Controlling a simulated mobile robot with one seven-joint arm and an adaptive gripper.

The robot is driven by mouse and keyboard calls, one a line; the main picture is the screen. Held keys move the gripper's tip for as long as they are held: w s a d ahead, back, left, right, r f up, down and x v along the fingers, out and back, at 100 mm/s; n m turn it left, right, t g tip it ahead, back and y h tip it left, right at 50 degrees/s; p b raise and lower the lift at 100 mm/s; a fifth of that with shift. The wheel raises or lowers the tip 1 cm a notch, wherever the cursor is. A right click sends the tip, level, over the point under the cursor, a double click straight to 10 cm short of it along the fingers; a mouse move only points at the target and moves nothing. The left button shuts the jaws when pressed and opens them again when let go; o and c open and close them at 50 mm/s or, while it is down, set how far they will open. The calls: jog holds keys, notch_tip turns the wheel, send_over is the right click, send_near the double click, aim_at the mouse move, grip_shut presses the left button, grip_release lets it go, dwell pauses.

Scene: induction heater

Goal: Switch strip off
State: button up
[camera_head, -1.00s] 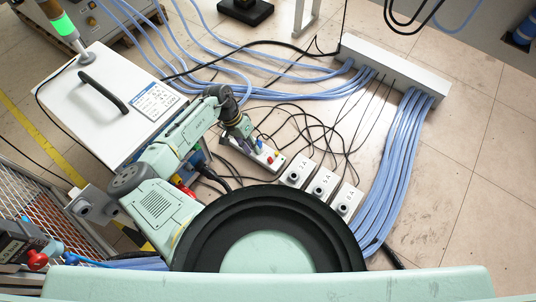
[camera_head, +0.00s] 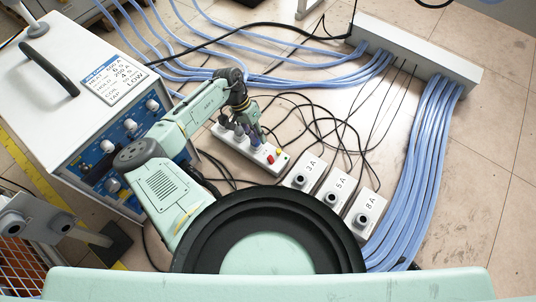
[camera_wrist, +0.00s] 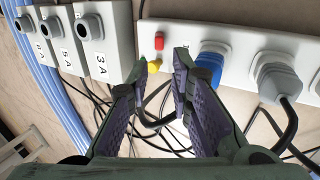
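A white power strip (camera_head: 258,160) lies on the floor, partly hidden by my arm in the head view. The wrist view shows the strip (camera_wrist: 225,40) at the upper right, with a red switch (camera_wrist: 159,41) and a yellow round part (camera_wrist: 154,66) at its end. A blue plug (camera_wrist: 212,60) and a grey plug (camera_wrist: 277,78) sit in its sockets. My gripper (camera_wrist: 161,68) is open and empty, its two fingers apart below the red switch in the picture. The yellow part shows between the fingertips. Whether a finger touches the strip, I cannot tell. In the head view the red switch (camera_head: 271,158) is visible beside my gripper.
Three white boxes marked 3 A (camera_head: 305,181), 5 A (camera_head: 333,191) and 8 A (camera_head: 364,214) stand right of the strip. Black cables (camera_head: 320,130) tangle around it. Thick blue cables (camera_head: 425,160) run along the right. A white heater cabinet (camera_head: 70,70) stands at left.

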aim_at(269, 156)
jog(key=b+x, duration=0.2)
jog(key=x, duration=0.7)
jog(key=shift+s+d+f, duration=0.1)
jog(key=shift+d+f, duration=0.1)
jog(key=shift+f, duration=0.15)
jog(key=shift+c, duration=0.5)
grip_shut()
